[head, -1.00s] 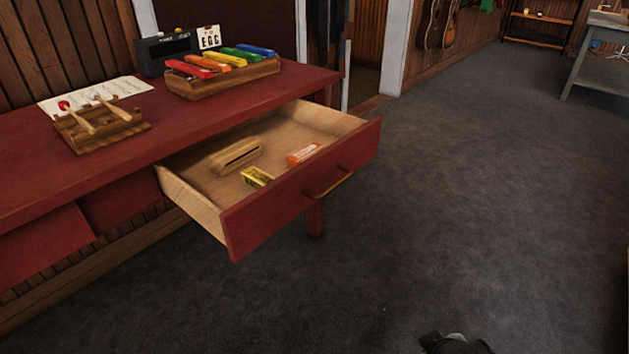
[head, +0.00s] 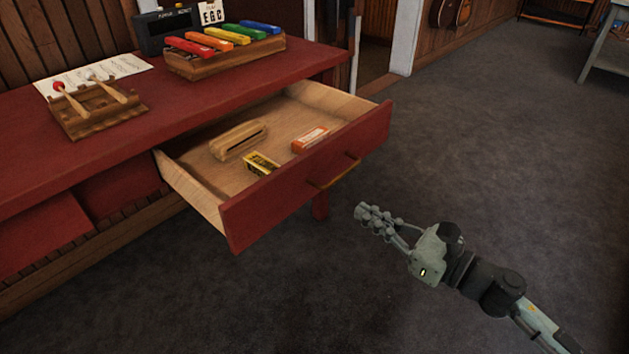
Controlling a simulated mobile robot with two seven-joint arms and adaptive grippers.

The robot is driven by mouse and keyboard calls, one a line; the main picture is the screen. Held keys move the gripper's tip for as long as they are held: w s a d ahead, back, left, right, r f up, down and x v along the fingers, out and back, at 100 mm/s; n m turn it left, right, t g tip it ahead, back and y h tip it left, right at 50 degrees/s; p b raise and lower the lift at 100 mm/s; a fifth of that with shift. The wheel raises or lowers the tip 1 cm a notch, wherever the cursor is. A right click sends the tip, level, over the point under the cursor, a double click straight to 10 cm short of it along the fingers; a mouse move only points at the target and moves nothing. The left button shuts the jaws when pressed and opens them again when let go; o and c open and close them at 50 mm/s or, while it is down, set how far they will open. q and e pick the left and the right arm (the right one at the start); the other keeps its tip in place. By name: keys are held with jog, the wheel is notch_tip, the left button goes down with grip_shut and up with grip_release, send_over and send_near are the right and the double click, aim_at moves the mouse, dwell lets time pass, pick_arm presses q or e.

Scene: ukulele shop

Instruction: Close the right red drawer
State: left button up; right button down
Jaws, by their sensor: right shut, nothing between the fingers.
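The right red drawer (head: 305,178) is pulled well out from under the red table (head: 110,165). Its front has a brass-coloured bar handle (head: 334,174). Inside lie a wooden block with a slot (head: 237,141), a small yellow box (head: 262,164) and a small orange-and-white box (head: 310,139). My right gripper (head: 365,212) is shut and empty. It shows in front of the drawer, a little below and right of the handle, apart from it in the picture. My left gripper is not in view.
On the table stand a wooden rack with coloured bars (head: 223,62), a dark device (head: 172,30), a paper sheet (head: 128,64) and a wooden holder with mallets (head: 98,112). Another red drawer front (head: 40,238) is at left. Grey floor is clear on the right.

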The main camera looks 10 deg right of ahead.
aim_at(303, 175)
jog(key=p+x, duration=0.3)
jog(key=x, duration=0.9)
jog(key=shift+w+a+r, duration=0.1)
jog(key=shift+w+r, duration=0.05)
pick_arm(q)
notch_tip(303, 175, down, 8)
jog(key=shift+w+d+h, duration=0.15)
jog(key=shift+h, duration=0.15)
pick_arm(e)
jog(key=shift+w+a, duration=0.3)
jog(key=shift+w, duration=0.05)
jog(key=shift+w, duration=0.15)
